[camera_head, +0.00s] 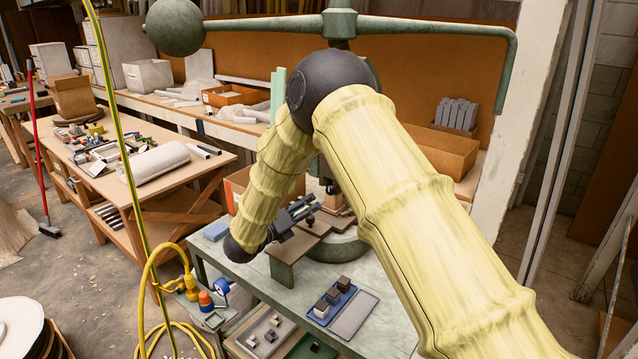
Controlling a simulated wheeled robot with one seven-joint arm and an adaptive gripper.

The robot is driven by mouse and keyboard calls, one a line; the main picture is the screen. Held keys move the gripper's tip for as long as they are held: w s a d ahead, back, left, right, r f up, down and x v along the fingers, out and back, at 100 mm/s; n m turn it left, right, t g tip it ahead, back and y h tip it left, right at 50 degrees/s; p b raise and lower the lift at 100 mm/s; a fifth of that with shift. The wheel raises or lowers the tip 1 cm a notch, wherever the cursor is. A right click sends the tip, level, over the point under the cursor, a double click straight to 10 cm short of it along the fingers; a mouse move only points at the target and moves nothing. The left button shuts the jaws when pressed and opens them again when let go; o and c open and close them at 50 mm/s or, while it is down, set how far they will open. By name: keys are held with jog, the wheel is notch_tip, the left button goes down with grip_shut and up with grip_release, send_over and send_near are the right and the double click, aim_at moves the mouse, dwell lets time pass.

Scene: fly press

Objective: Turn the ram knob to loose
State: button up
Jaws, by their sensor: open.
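The green fly press (341,22) stands on the bench, with its long cross arm and ball weight (175,27) at the top. My yellow-sleeved arm covers most of the press body. My gripper (311,208) is open beside the lower part of the press, left of the ram area, pointing right. I see nothing between its fingers. I cannot make out the ram knob, and my arm may be hiding it. Whether the gripper touches anything on the press is too small to tell.
A yellow hose (146,275) hangs at the left. A wooden table (188,172) with tools stands behind. A white post (515,125) rises at the right.

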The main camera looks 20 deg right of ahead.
aim_at(328, 192)
jog(key=w+d+r+p, duration=0.1)
jog(key=d+r+p, duration=0.25)
jog(key=d, duration=0.35)
jog(key=w+f, duration=0.1)
jog(key=w+d+f, duration=0.1)
jog(key=w, duration=0.1)
jog(key=w+f, duration=0.1)
jog(key=w, duration=0.1)
jog(key=shift+d, duration=0.4)
jog(key=shift+s+r, duration=0.55)
jog(key=shift+s, duration=0.05)
jog(key=shift+s+r, duration=0.1)
jog(key=shift+c, duration=1.1)
jog(key=shift+w+f, duration=0.35)
jog(key=shift+w, duration=0.05)
jog(key=c, duration=0.7)
jog(key=shift+s, duration=0.1)
jog(key=shift+c, duration=0.7)
